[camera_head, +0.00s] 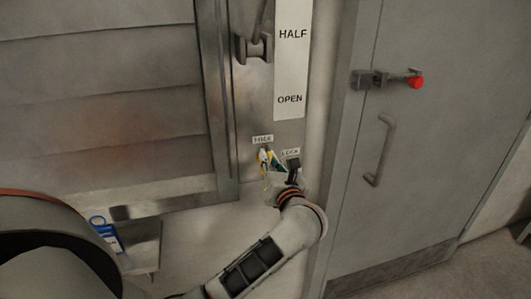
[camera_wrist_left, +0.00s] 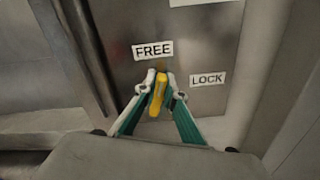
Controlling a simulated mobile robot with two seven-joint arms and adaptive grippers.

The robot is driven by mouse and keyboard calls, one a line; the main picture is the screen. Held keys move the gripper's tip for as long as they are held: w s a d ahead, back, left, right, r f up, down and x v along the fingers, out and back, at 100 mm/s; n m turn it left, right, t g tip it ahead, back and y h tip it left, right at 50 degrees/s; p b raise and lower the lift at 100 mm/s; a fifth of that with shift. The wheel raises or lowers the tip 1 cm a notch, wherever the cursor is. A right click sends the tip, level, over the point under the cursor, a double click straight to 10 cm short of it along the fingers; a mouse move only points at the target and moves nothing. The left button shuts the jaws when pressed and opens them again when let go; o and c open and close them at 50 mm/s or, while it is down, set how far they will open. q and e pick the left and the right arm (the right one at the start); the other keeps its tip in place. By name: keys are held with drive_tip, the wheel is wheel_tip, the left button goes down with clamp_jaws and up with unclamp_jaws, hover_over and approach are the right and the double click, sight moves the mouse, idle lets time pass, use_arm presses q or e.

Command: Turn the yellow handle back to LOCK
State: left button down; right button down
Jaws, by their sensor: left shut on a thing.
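The yellow handle (camera_wrist_left: 158,94) stands between the two fingertips of my left gripper (camera_wrist_left: 158,84) in the left wrist view. The gripper is shut on it. The handle points up, leaning slightly right, toward the FREE label (camera_wrist_left: 152,50). The LOCK label (camera_wrist_left: 207,79) is to the right of the handle. In the head view my left gripper (camera_head: 268,160) is at the panel, and the FREE label (camera_head: 263,139) and LOCK label (camera_head: 291,153) show just above and beside it. The gripper mostly hides the handle there. My right gripper is not in view.
A white strip marked HALF and OPEN (camera_head: 291,60) is above the labels, with a grey lever (camera_head: 254,45) on its left. A grey door (camera_head: 440,130) with a red-tipped latch (camera_head: 415,82) is at right.

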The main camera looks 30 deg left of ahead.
use_arm(q)
drive_tip(key=m+p, duration=0.3)
drive_tip(key=p, duration=0.1)
drive_tip(key=m+p, duration=0.2)
drive_tip(key=shift+w+d+f+m, duration=0.1)
drive_tip(key=shift+w+d+m, duration=0.15)
drive_tip(key=shift+m, duration=0.05)
drive_tip(key=shift+f+m+p, duration=0.1)
drive_tip(key=shift+m+p, duration=0.3)
drive_tip(key=shift+w+d+f+m+p, duration=0.15)
drive_tip(key=shift+f+m, duration=0.1)
drive_tip(key=shift+m, duration=1)
drive_tip(key=shift+s+a+f+m+p, duration=0.1)
drive_tip(key=shift+f+m+p, duration=0.1)
drive_tip(key=shift+m, duration=1.1)
drive_tip(key=shift+w+d+f+m+p, duration=0.15)
drive_tip(key=shift+f+m, duration=0.1)
drive_tip(key=shift+m, duration=1)
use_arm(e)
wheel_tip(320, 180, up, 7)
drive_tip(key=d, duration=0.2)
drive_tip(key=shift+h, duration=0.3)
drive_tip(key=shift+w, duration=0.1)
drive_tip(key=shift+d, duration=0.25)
use_arm(q)
drive_tip(key=c, duration=2.1)
unclamp_jaws()
